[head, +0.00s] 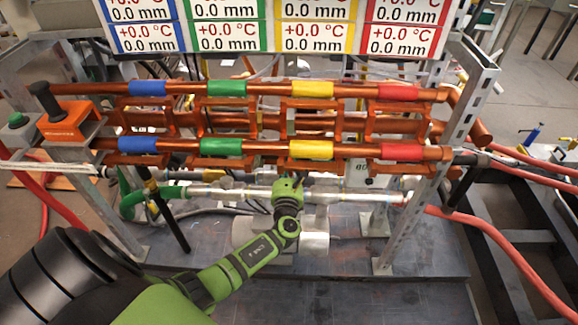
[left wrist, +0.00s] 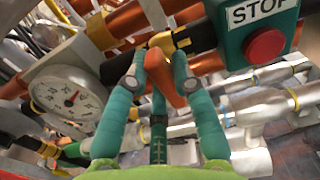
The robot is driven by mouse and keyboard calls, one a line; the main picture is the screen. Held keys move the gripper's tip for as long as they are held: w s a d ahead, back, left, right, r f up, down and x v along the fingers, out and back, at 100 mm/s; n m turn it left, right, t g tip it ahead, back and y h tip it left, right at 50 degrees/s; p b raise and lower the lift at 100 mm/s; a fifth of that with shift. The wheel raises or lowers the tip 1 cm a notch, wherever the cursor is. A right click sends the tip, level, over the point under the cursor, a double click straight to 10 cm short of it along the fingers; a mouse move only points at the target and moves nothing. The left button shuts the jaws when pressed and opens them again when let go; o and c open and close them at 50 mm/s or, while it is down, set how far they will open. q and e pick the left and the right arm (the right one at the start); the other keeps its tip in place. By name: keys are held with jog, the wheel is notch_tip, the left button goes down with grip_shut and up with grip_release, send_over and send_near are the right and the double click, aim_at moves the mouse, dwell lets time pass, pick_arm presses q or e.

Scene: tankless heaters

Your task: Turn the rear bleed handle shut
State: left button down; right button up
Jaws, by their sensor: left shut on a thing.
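The orange bleed handle (left wrist: 163,76) shows in the left wrist view, on a yellow-collared valve body with black pipe. My left gripper (left wrist: 159,62) has its teal fingers closed around the handle, one on each side. In the head view my left arm reaches in from the lower left, and the left gripper (head: 289,181) is just below the lower copper pipe. The handle cannot be made out there. Its full angle is partly hidden by the fingers. My right gripper is in neither view.
In the left wrist view a round gauge (left wrist: 70,93) stands left of the fingers, and a green STOP box with a red button (left wrist: 265,47) is right. In the head view banded copper pipes (head: 275,148) cross above the gripper. A metal post (head: 425,190) stands right.

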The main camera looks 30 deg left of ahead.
pick_arm(q)
jog(key=shift+f, duration=0.1)
jog(key=c, duration=1.1)
grip_release()
jog(key=shift+o, duration=0.2)
jog(key=v, duration=1.2)
jog(key=s+d+f+n+g+h, duration=0.1)
jog(key=s+f+n+g+h, duration=0.2)
jog(key=s+f, duration=0.5)
jog(key=s+d+f+n+g+h, duration=0.1)
jog(key=s+f+n+g, duration=0.3)
jog(key=f, duration=0.8)
jog(key=s+f+n+g+h, duration=0.1)
jog(key=s+f+n+g, duration=0.2)
jog(key=s+f+n, duration=0.5)
jog(key=s+d+f+n+g+h, duration=0.2)
jog(key=s+f+n, duration=0.3)
jog(key=s, duration=0.4)
jog(key=s+d+f+n+g+h, duration=0.2)
jog(key=s+f+n, duration=0.4)
jog(key=s, duration=0.4)
jog(key=shift+s+d+n+p, duration=0.2)
jog(key=shift+d+n+p, duration=0.2)
jog(key=shift+d, duration=0.35)
